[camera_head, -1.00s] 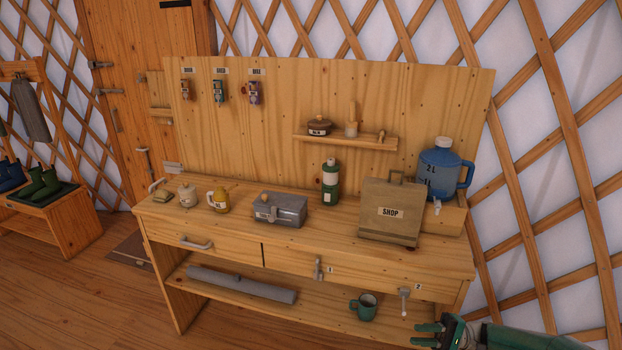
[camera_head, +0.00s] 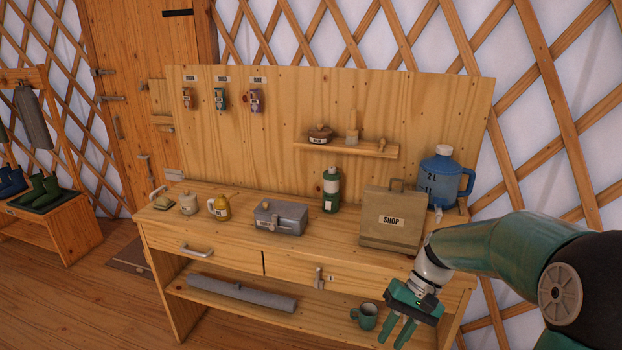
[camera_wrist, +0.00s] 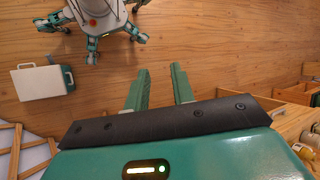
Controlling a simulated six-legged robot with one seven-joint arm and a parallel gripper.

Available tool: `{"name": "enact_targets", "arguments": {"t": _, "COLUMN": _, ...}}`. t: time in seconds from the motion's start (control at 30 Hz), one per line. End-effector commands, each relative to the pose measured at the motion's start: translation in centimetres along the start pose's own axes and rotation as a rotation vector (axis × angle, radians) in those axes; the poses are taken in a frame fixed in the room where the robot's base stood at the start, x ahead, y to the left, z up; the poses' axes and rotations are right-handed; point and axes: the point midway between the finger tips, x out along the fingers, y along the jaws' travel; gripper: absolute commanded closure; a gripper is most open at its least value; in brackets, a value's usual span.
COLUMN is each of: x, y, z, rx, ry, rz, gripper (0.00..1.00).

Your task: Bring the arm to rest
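My arm comes in from the right edge in the head view, bent, with its forearm hanging down in front of the workbench (camera_head: 340,250). My gripper (camera_head: 396,334) points down at the bench's front right, in front of the drawer front and lower shelf. Its two green fingers stand apart with nothing between them. In the wrist view my gripper (camera_wrist: 159,85) also shows both fingers apart, with bare wooden floor beyond them. My own body and legs show at the top of that view.
A green mug (camera_head: 365,315) stands on the lower shelf left of my gripper. A SHOP box (camera_head: 391,221) and a blue jug (camera_head: 440,178) stand on the benchtop near my forearm. A white box (camera_wrist: 42,82) stands on otherwise open floor.

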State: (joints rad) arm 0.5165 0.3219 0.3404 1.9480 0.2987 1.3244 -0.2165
Motion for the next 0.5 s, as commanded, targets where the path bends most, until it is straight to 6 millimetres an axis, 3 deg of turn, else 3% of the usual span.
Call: {"name": "enact_targets", "arguments": {"t": 0.5, "x": -4.6, "y": -3.8, "z": 10.2, "rx": -0.077, "ry": 0.419, "rz": 0.365, "gripper": 0.75}}
